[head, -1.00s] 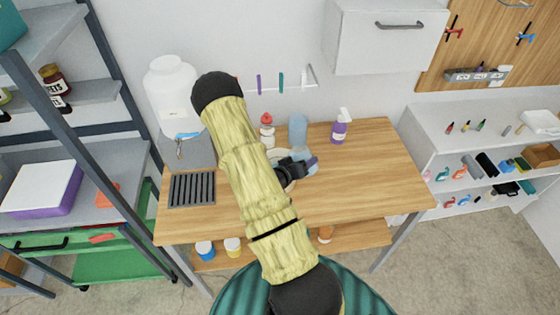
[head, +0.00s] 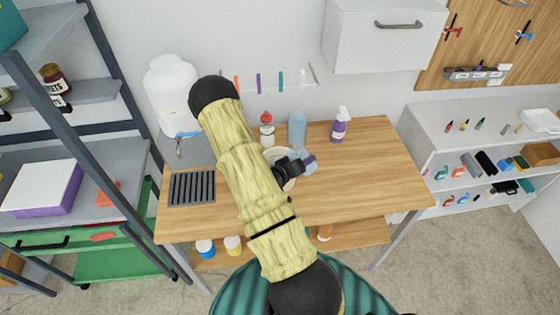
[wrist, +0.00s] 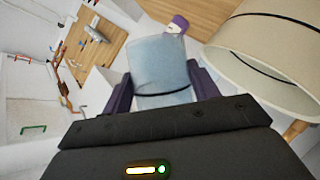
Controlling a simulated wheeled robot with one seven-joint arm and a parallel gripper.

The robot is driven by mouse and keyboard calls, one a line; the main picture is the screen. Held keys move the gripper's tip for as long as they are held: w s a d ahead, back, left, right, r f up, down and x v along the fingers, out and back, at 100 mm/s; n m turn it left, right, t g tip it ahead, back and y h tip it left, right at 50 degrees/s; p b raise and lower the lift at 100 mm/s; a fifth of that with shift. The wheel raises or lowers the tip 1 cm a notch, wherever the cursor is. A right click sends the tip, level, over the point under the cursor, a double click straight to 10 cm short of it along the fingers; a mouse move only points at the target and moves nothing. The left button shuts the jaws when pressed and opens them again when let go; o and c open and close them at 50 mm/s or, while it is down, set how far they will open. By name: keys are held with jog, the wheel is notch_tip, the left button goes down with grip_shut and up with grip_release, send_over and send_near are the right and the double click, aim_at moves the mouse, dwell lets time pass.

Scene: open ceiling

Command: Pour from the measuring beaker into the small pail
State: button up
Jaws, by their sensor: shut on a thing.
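My gripper (wrist: 162,92) is shut on the measuring beaker (wrist: 158,65), a clear pale-blue cylinder between its dark purple fingers. In the head view, my gripper (head: 304,163) and a bit of the beaker (head: 311,168) show above the table, beside the pail. The small pail (wrist: 265,50) is cream with a thin dark wire, just right of the beaker in the wrist view. Its pale rim (head: 275,151) shows in the head view, mostly hidden behind my arm. The beaker looks tilted. I cannot tell its contents or whether anything flows.
On the wooden table (head: 370,170) stand a red-capped bottle (head: 267,131), a blue translucent container (head: 297,130) and a purple spray bottle (head: 339,126), behind the pail. A dark ribbed rack (head: 192,188) lies at left. The table's right side is clear.

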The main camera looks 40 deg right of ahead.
aim_at(294, 158)
jog(key=shift+r+n+g+h+p, duration=0.3)
jog(key=shift+r+n+g+p, duration=0.15)
jog(key=shift+n+p, duration=0.3)
dwell(0.5)
jog(key=shift+w+f+n, duration=0.1)
jog(key=shift+f+n, duration=0.25)
jog(key=shift+n, duration=0.2)
dwell(0.8)
jog(key=shift+w+r+n+g+h+p, duration=0.15)
jog(key=shift+r+n+g+h+p, duration=0.15)
jog(key=shift+r+n+g+h, duration=0.25)
dwell(0.8)
jog(key=shift+w+a+f+n+h+b, duration=0.15)
jog(key=shift+w+a+f+n+b, duration=0.1)
jog(key=shift+w+n, duration=0.2)
jog(key=shift+w+a+f+n+h+b, duration=0.1)
jog(key=shift+w+a+f+n+b, duration=0.1)
jog(key=shift+w+n, duration=0.15)
dwell(0.6)
jog(key=shift+w+r+n+g+h, duration=0.35)
jog(key=shift+r+n+h, duration=0.1)
jog(key=shift+n, duration=0.3)
dwell(0.8)
jog(key=shift+s, duration=0.1)
jog(key=shift+s+f+m+y, duration=0.25)
jog(key=shift+m+y, duration=0.1)
jog(key=shift+m, duration=0.25)
jog(key=shift+s+d+r+m+y+p, duration=0.1)
jog(key=shift+s+d+m+y+p, duration=0.2)
jog(key=shift+s+m, duration=0.4)
